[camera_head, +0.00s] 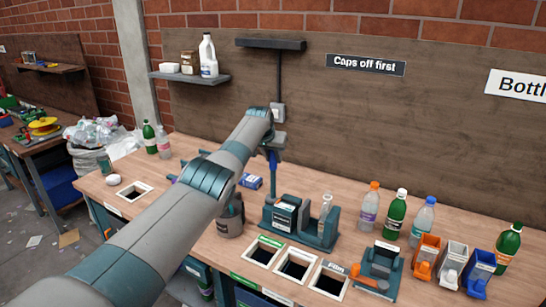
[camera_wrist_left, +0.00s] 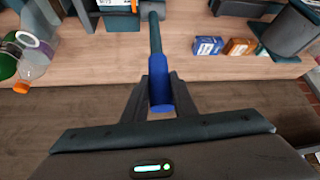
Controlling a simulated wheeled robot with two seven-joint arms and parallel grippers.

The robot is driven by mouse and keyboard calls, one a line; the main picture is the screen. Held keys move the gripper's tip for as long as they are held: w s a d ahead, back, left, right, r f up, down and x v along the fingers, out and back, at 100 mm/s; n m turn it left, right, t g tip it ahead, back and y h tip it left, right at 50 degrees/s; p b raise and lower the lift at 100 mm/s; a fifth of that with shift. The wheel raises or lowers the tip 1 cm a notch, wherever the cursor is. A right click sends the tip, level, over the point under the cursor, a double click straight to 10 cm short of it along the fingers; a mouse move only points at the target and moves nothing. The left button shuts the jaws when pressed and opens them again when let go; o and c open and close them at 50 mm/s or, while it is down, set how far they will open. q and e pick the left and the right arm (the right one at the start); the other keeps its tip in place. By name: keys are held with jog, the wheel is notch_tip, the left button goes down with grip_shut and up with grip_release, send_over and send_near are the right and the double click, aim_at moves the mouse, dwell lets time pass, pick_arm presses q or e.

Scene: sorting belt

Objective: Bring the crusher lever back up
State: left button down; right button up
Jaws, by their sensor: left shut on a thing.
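The crusher (camera_head: 284,219) is a dark teal-grey machine with a label, standing on the wooden bench. Its lever has a dark shaft (camera_wrist_left: 155,35) and a blue grip (camera_wrist_left: 160,95). In the head view the lever (camera_head: 273,180) stands roughly upright at the crusher's left end. My left gripper (camera_head: 272,152) is at the top of the lever, partly hidden by my arm. In the wrist view the left gripper (camera_wrist_left: 161,90) has its fingers on both sides of the blue grip, shut on it. A clear bottle (camera_head: 326,207) stands at the crusher's right end. My right gripper is not in view.
A dark cup (camera_head: 231,222) and a small blue box (camera_head: 250,181) are near the crusher's left. Bench openings (camera_head: 296,264) lie in front. Bottles (camera_head: 396,214) and small coloured bins (camera_head: 453,266) stand to the right. A wall shelf (camera_head: 190,78) is behind.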

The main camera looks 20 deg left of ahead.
pick_arm(q)
jog(key=shift+w+r, duration=0.1)
jog(key=shift+r, duration=0.05)
jog(key=c, duration=1.5)
grip_release()
jog(key=shift+w, duration=0.1)
jog(key=shift+o, duration=0.2)
jog(key=shift+w+d+f, duration=0.1)
jog(key=shift+w+f, duration=0.05)
jog(key=shift+f, duration=0.1)
jog(key=shift+s+r, duration=0.15)
jog(key=shift+s, duration=0.1)
jog(key=shift+r, duration=0.1)
jog(key=shift+b+v, duration=0.35)
jog(key=shift+v, duration=0.9)
jog(key=a+b+v, duration=0.1)
jog(key=b+v, duration=0.4)
jog(key=v, duration=0.9)
jog(key=shift+d+r, duration=0.2)
jog(key=shift+d, duration=0.3)
